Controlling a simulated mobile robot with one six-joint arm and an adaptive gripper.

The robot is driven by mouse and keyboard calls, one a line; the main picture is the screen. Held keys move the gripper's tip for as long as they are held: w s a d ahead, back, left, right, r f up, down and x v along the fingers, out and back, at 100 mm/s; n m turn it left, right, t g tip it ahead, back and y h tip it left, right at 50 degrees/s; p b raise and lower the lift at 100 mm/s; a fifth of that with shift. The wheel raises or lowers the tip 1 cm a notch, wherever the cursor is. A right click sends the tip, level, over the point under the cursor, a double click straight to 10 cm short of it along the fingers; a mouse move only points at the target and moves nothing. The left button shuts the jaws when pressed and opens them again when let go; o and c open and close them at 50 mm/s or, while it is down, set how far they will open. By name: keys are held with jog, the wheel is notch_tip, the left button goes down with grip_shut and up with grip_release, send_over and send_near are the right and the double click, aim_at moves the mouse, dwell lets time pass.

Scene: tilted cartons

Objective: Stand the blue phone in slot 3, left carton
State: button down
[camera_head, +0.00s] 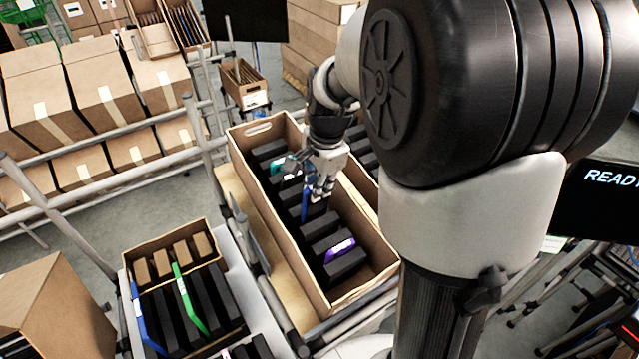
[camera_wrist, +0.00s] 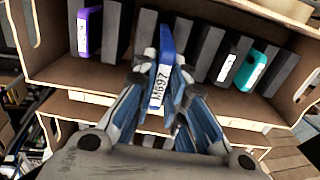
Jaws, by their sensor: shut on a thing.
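My gripper (camera_head: 322,190) is shut on the blue phone (camera_wrist: 166,50), which has a white label reading M697. In the wrist view the phone stands between my fingers (camera_wrist: 165,120), its far end among the black dividers. In the head view the blue phone (camera_head: 304,206) shows beside my fingers, over the long cardboard carton (camera_head: 243,180) with black dividers. How deep the phone sits is hidden. A purple phone (camera_head: 340,250) stands near the carton's front end, also in the wrist view (camera_wrist: 88,32). A teal phone (camera_head: 277,167) stands toward its far end, also in the wrist view (camera_wrist: 250,72).
A smaller carton (camera_head: 209,230) at lower left holds black dividers, a green item (camera_head: 190,300), a blue item (camera_head: 138,312) and brown blocks. More dark dividers (camera_head: 368,160) show right of my gripper, partly hidden by my arm. Metal rails (camera_head: 110,185) and closed boxes stand at left.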

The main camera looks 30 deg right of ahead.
aim_at(315, 208)
jog(key=shift+w+f+b, duration=0.25)
jog(key=shift+f+b, duration=0.7)
jog(key=shift+f, duration=0.5)
jog(key=shift+w+f+b, duration=0.3)
jog(key=shift+f+b, duration=0.6)
jog(key=shift+f, duration=0.5)
jog(key=shift+w+f+b, duration=0.25)
jog(key=shift+f+b, duration=0.7)
jog(key=shift+f, duration=0.5)
jog(key=shift+f, duration=0.35)
jog(key=c, duration=1.5)
grip_release()
jog(key=shift+c, duration=0.2)
jog(key=r, duration=0.4)
jog(key=s+r, duration=0.1)
jog(key=r, duration=0.3)
jog(key=s+r, duration=0.1)
jog(key=r, duration=0.3)
jog(key=shift+r, duration=0.1)
